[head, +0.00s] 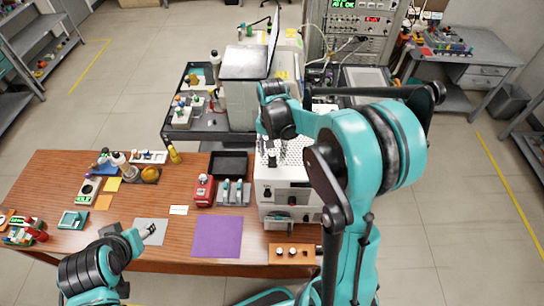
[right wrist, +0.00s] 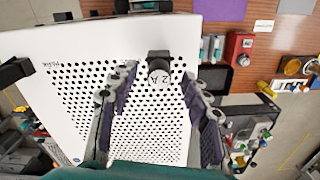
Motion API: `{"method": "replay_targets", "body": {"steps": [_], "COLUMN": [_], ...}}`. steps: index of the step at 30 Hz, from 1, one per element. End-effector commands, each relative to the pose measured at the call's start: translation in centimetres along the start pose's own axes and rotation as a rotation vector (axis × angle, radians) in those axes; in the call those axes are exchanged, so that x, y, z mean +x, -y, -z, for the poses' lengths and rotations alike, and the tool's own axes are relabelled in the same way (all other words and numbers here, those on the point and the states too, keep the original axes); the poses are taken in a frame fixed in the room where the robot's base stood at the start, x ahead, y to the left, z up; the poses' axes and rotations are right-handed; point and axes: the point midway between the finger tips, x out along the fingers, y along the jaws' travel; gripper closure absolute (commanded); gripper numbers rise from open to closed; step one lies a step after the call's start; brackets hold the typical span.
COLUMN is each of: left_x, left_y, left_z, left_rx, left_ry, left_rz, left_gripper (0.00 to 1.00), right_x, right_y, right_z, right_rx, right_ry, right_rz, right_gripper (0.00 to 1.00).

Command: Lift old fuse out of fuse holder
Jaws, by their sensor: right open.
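The old fuse seems to be the grey round cap with dark marking (right wrist: 159,76), in a black fuse holder (right wrist: 158,57) on the white perforated top of a cabinet (right wrist: 75,100). My right gripper (right wrist: 160,84) is open, with one finger on each side of the cap; I cannot tell whether they touch it. In the head view my right gripper (head: 277,150) is over the top of the white cabinet (head: 290,193), and the fuse cannot be made out there. My left gripper (head: 147,231) is low over the grey mat on the table, far from the cabinet; its jaws are too small to read.
On the wooden table (head: 150,195) left of the cabinet are a red box (head: 204,190), a holder with several grey cylinders (head: 232,192), a black tray (head: 229,163) and a purple mat (head: 218,237). A wooden block with knobs (head: 291,253) is in front of the cabinet.

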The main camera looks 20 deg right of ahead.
Motion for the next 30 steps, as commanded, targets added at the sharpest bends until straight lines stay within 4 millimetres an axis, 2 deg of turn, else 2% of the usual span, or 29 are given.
{"method": "replay_targets", "body": {"steps": [8,10,13,14,25,30], "left_x": [0.0,0.0,0.0,0.0,0.0,0.1], "left_y": [0.0,0.0,0.0,0.0,0.0,0.0], "left_z": [0.0,0.0,0.0,0.0,0.0,-0.1], "left_rx": [0.000,0.000,0.000,0.000,0.000,0.000], "left_ry": [0.000,0.000,0.000,0.000,0.000,0.000], "left_rz": [0.000,0.000,0.000,0.000,0.000,0.000], "left_gripper": [0.51,0.51,0.51,0.51,0.51,0.51], "right_x": [0.6,0.6,0.6,0.6,0.4,-0.8], "right_y": [0.0,0.0,0.0,0.0,0.0,0.0], "right_z": [0.0,0.0,0.0,0.0,0.0,0.0], "right_rx": [-0.001,-0.001,-0.001,-0.001,-0.001,-0.001], "right_ry": [0.000,0.000,0.000,0.000,0.000,0.000], "right_rz": [0.000,0.000,0.000,0.000,0.000,0.000], "right_gripper": [0.53,0.66,0.92,0.97,0.97,0.97]}}
